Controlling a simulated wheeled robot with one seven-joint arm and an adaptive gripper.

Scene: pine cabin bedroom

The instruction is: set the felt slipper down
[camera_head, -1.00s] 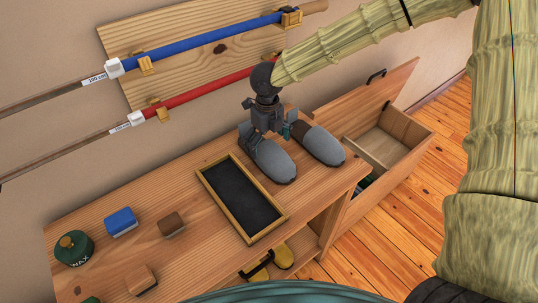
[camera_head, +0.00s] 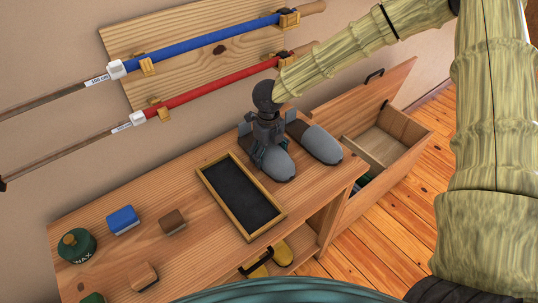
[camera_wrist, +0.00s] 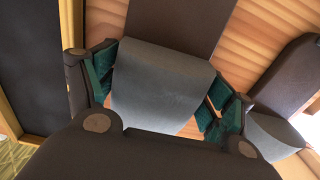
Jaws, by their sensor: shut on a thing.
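Two grey felt slippers with dark heel parts are side by side at the bench's right end. My gripper (camera_head: 266,154) reaches down over the left slipper (camera_head: 279,165) and is shut on it. In the wrist view the green finger pads press on both sides of this grey slipper (camera_wrist: 160,85). Its far part is dark. The slipper is at the bench top; I cannot tell whether it touches the wood. The right slipper (camera_head: 321,145) lies apart, close by, and also shows at the right of the wrist view (camera_wrist: 272,130). My gripper hides part of the held slipper.
The wooden bench (camera_head: 105,228) carries a black framed tray (camera_head: 240,197) just left of the slippers, plus a wax tin (camera_head: 76,245), a blue block (camera_head: 122,220) and brown blocks. An open wooden chest (camera_head: 345,222) stands right.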

